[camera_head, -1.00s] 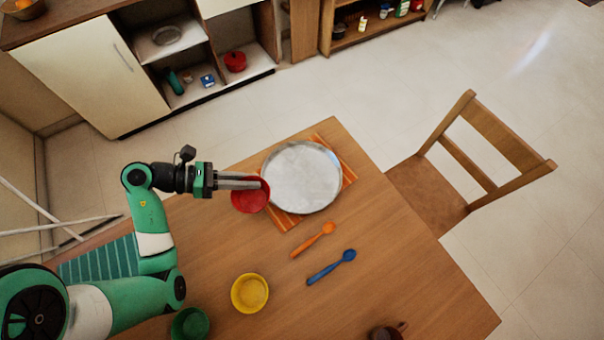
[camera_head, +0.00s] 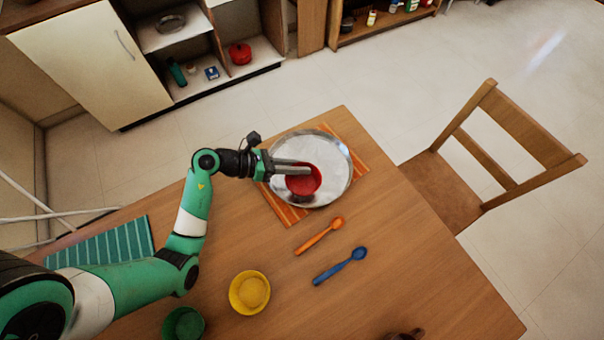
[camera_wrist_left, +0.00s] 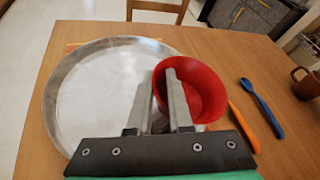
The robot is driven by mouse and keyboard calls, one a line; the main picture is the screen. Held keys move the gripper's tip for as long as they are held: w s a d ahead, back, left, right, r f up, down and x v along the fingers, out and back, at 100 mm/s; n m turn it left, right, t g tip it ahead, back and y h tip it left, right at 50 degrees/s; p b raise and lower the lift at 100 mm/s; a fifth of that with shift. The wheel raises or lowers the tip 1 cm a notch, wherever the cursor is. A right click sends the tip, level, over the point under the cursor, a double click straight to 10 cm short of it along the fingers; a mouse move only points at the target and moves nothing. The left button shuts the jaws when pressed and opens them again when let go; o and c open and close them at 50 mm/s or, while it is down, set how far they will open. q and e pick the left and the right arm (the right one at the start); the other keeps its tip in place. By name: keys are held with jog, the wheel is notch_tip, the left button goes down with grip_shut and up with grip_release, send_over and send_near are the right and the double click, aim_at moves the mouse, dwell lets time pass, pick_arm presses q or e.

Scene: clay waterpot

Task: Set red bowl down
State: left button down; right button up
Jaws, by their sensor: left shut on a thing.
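The red bowl (camera_head: 306,182) is over the lower part of the round metal tray (camera_head: 338,168) in the head view. My left gripper (camera_head: 308,170) is shut on its rim, coming in from the left. In the left wrist view the red bowl (camera_wrist_left: 200,88) shows between and beyond the fingers of my left gripper (camera_wrist_left: 172,82), at the right side of the tray (camera_wrist_left: 85,95). A dark shadow lies by the bowl on the tray; I cannot tell whether the bowl touches it. My right gripper is not in view.
The tray rests on an orange striped mat (camera_head: 291,212). An orange spoon (camera_head: 318,236) and a blue spoon (camera_head: 340,266) lie below it. A yellow bowl (camera_head: 249,292) and a green bowl (camera_head: 183,326) stand nearer. A wooden chair (camera_head: 490,150) is at the right.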

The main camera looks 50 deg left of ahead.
pick_arm(q)
jog(key=shift+w+f, duration=0.2)
jog(key=f+b, duration=0.3)
jog(key=f, duration=0.1)
jog(key=shift+w+d, duration=0.2)
jog(key=shift+w, duration=0.05)
jog(key=shift+r, duration=0.2)
jog(key=shift+f, duration=0.15)
jog(key=c, duration=0.8)
grip_release()
jog(key=shift+c, duration=0.2)
